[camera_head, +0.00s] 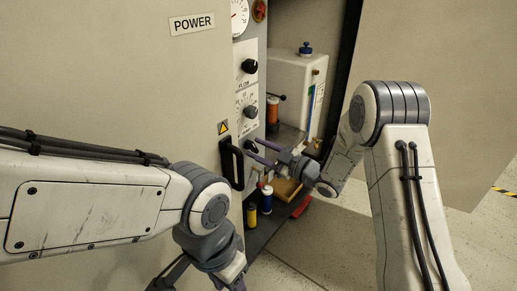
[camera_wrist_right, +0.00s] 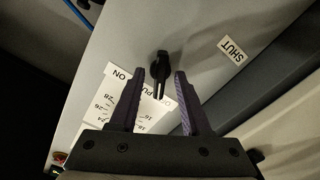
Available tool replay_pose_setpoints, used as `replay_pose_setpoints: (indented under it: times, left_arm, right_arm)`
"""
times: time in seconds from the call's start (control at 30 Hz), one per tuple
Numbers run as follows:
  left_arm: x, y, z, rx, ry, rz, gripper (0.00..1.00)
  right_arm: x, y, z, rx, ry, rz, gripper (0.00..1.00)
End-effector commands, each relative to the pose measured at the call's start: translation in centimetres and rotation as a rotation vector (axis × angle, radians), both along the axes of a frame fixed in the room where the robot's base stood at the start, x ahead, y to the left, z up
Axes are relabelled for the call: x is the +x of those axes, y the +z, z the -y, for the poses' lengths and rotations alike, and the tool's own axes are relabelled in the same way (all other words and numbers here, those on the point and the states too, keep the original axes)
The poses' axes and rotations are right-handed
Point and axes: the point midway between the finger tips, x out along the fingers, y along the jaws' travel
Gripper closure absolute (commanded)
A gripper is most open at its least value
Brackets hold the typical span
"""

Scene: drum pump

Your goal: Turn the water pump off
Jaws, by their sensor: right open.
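In the head view my right gripper (camera_head: 251,151) reaches to the lower panel, beside the black handle. My left gripper (camera_head: 205,276) is at the bottom edge, its fingertips cut off.
The cabinet door (camera_head: 110,80) with a POWER label stands at left, its black handle (camera_head: 232,163) close to my right gripper. Panel knobs (camera_head: 249,66) sit above. A white tank (camera_head: 297,82) stands behind; bottles (camera_head: 252,214) and a red item (camera_head: 301,207) lie below.

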Motion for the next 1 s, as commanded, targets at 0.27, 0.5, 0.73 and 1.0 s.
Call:
replay_pose_setpoints:
  times: [0.27,0.5,0.73,1.0]
  left_arm:
    - [0.0,1.1,0.0,0.000,0.000,0.000,0.50]
    - [0.0,1.5,0.0,0.000,0.000,0.000,0.50]
    - [0.0,1.6,0.0,0.000,0.000,0.000,0.50]
    - [0.0,1.6,0.0,0.000,0.000,0.000,0.50]
  right_arm:
    - [-3.0,0.2,4.3,0.001,-0.009,-0.004,0.53]
    - [-5.3,0.1,7.3,0.000,-0.007,-0.001,0.53]
    - [-6.0,0.0,8.0,0.000,-0.004,0.000,0.53]
    - [-5.9,0.0,8.0,0.000,-0.004,0.000,0.53]
